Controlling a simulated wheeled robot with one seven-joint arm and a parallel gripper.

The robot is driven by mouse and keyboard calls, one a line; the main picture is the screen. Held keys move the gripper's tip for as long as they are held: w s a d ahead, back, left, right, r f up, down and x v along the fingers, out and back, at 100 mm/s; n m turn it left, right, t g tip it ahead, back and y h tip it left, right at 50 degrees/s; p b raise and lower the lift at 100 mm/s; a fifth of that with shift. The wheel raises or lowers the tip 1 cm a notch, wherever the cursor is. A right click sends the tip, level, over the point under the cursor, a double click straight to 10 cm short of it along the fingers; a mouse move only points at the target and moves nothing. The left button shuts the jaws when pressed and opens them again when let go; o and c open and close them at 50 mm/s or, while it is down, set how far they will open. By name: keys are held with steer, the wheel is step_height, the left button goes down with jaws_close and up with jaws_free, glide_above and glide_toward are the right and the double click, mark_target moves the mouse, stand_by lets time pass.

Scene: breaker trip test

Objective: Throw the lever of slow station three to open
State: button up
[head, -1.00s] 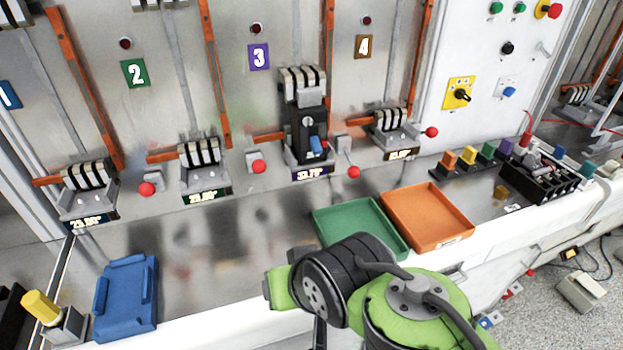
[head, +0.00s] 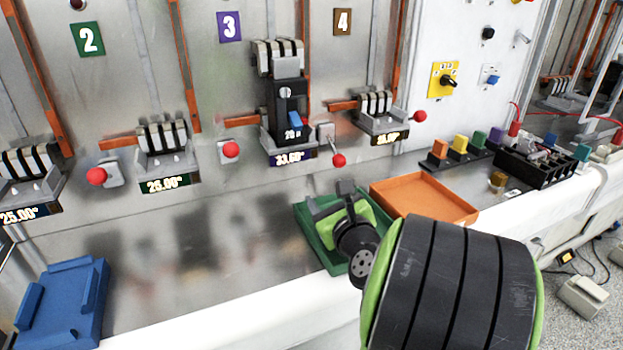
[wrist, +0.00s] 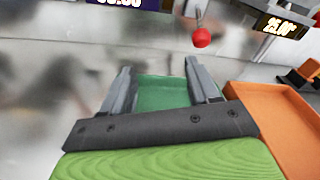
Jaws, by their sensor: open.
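Station three, under the purple "3" plate (head: 229,26), has a black breaker unit with a blue toggle (head: 294,120) and a lit display (head: 293,158). Just right of it, a lever with a red ball (head: 338,160) hangs down from a grey bracket (head: 325,132). The red ball also shows in the wrist view (wrist: 201,37), beyond my fingertips. My gripper (head: 338,194) is over the green tray, lower than the ball and apart from it. In the wrist view its two fingers (wrist: 159,72) are spread, with nothing between them but the tray behind.
The green tray (head: 309,232) and the orange tray (head: 425,193) sit side by side on the metal bench. Other red-ball levers stand by the neighbouring stations (head: 231,149) and (head: 419,116). A blue tray (head: 62,305) is at lower left. The bench between is clear.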

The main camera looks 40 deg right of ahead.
mark_target(341, 165)
steer(key=s+d+m+h, duration=0.1)
steer(key=d+m+h, duration=0.1)
steer(key=d+m, duration=0.1)
steer(key=s+d+m+h, duration=0.1)
steer(key=m, duration=0.1)
steer(key=shift+s+d, duration=0.25)
steer(key=shift+s, duration=0.1)
steer(key=p+x, duration=0.3)
steer(key=x, duration=0.9)
steer(key=shift+f, duration=0.1)
jaws_close()
